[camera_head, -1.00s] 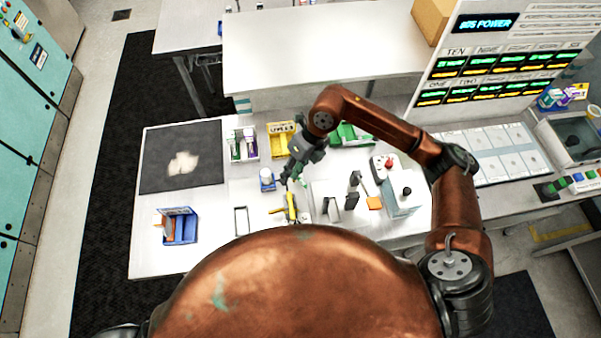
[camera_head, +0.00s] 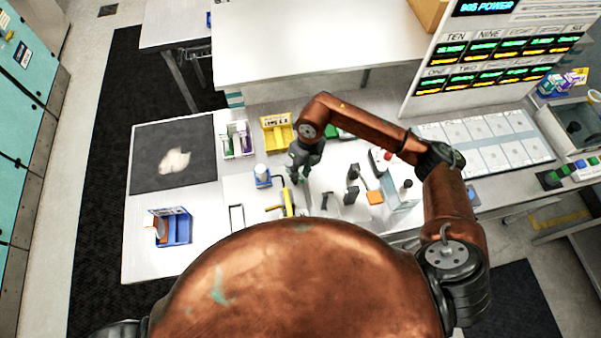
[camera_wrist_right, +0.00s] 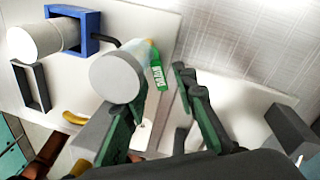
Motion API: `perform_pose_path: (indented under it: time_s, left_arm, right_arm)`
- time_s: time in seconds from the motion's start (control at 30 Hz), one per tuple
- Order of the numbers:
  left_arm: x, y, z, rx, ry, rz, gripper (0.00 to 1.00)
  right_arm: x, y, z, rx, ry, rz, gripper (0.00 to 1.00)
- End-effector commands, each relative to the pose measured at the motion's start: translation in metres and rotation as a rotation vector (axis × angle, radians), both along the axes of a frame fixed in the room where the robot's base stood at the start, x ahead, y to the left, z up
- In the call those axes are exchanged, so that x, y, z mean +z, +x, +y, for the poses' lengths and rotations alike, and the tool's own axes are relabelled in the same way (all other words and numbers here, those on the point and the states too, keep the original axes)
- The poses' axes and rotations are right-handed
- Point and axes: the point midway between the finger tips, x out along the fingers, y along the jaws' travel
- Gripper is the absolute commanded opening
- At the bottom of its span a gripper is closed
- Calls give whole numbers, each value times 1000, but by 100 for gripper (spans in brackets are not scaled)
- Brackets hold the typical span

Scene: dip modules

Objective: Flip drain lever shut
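A green tag with white lettering (camera_wrist_right: 158,74) shows in the right wrist view, beside a pale grey-white cylinder (camera_wrist_right: 115,76). The lettering is too small to read surely. I cannot make out the drain lever surely. A yellow bar-like part (camera_head: 287,203) lies on the bench in the head view, just below my right gripper (camera_head: 300,176). In the wrist view my right gripper (camera_wrist_right: 160,120) has its dark green fingers apart; the left finger is close to the cylinder, and contact is unclear. My left gripper is not in view.
A blue holder (camera_head: 262,179) with a white cylinder stands left of the gripper. A yellow bin (camera_head: 277,134) and a blue box (camera_head: 174,228) are on the bench.

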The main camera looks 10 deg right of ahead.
Motion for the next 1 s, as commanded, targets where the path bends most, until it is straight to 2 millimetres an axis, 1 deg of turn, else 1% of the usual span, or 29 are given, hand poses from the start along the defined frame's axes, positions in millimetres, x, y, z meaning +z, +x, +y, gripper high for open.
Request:
perform_pose_path:
  time_s: [0.23,0.6,0.9,1.0]
  left_arm:
    - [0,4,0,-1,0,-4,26]
    - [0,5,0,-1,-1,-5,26]
    - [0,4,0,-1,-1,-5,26]
    - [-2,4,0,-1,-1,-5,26]
  right_arm:
    - [-1,0,0,-1,0,0,25]
    - [-1,0,0,-1,1,0,0]
    - [-1,0,-1,-4,0,0,0]
    - [-1,-1,0,-41,-1,-1,0]
